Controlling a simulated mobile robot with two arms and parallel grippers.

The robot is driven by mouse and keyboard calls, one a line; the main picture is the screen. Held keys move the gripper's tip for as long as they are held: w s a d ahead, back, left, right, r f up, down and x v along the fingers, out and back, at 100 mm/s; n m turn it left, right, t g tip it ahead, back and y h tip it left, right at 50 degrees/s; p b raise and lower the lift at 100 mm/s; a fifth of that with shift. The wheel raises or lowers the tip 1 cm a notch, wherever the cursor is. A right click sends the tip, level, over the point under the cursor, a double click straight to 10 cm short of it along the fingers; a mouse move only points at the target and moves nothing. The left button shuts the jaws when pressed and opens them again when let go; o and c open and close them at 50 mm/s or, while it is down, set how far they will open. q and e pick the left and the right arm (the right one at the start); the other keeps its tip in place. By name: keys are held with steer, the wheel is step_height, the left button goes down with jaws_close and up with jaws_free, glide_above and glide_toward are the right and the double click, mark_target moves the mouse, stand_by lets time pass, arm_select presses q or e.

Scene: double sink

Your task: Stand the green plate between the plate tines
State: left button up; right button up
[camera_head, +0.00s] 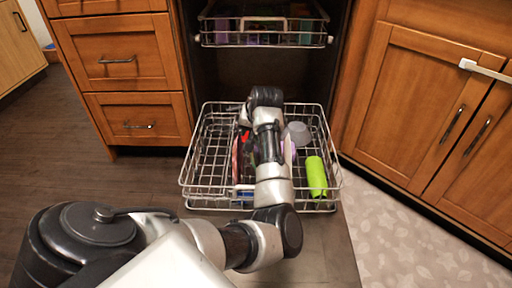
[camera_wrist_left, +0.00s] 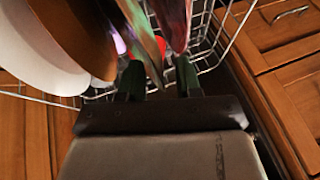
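In the left wrist view, a thin plate with a grey-green edge (camera_wrist_left: 141,32) stands tilted in the lower dishwasher rack (camera_head: 187,165), its lower end toward the gap between my fingers. A reddish plate (camera_wrist_left: 175,20) stands close on its right. A brown plate (camera_wrist_left: 75,35) and a white plate (camera_wrist_left: 30,60) are on its left. My left gripper (camera_wrist_left: 160,78) points into the rack with its dark fingers apart. I cannot tell whether either finger touches the plate. In the head view my arm hides the gripper and most of the tines. My right gripper is out of view.
A bright green cup (camera_head: 316,176) lies at the rack's right, and a grey cup (camera_head: 297,132) stands behind it. The upper rack (camera_head: 262,39) is above and farther back. Drawers (camera_head: 132,118) and cabinet doors (camera_head: 412,90) flank the dishwasher. The rack's left side looks mostly free.

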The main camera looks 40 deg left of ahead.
arm_select(q)
steer(key=shift+c, duration=0.4)
jaws_close()
